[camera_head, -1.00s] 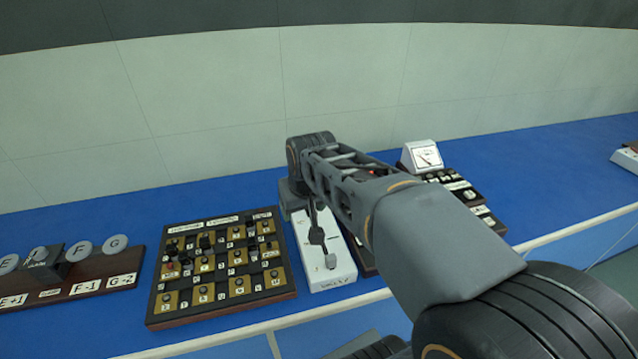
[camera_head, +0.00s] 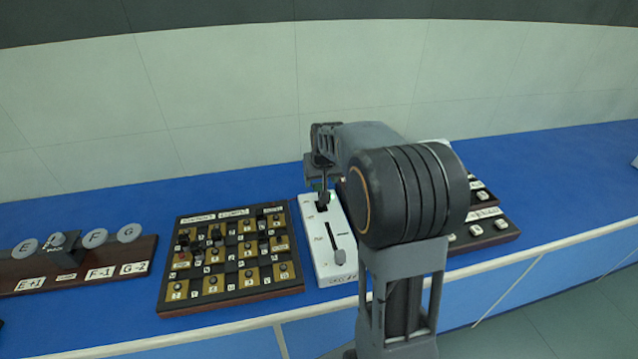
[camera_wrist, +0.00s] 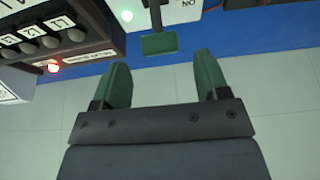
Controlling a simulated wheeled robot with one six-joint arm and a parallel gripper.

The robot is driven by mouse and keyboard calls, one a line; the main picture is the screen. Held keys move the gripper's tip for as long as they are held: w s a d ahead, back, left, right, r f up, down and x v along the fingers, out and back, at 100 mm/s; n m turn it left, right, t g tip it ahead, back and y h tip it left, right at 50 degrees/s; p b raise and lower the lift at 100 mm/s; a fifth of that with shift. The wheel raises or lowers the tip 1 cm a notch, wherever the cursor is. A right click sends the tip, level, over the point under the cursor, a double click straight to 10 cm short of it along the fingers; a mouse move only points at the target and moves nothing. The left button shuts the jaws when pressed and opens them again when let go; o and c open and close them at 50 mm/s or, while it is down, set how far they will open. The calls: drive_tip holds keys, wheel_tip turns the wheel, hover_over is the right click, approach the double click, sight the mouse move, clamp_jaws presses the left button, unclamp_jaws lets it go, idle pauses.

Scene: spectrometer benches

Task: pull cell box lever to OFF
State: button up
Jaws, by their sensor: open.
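My gripper (camera_wrist: 160,62) is open and empty in the wrist view. A green-tinted lever handle (camera_wrist: 159,43) lies just beyond the fingertips, roughly centred between them and apart from both. My arm hides the box's right side.
A dark board of knobs (camera_head: 231,257) stands left of the box. A wooden rack with lettered discs (camera_head: 75,275) is farther left. Another dark panel (camera_head: 482,226) is on the right, partly behind my arm. In the wrist view, a panel with a red lamp (camera_wrist: 54,68) is at upper left.

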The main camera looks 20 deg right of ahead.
sight(319, 183)
drive_tip(key=shift+x, duration=1.75)
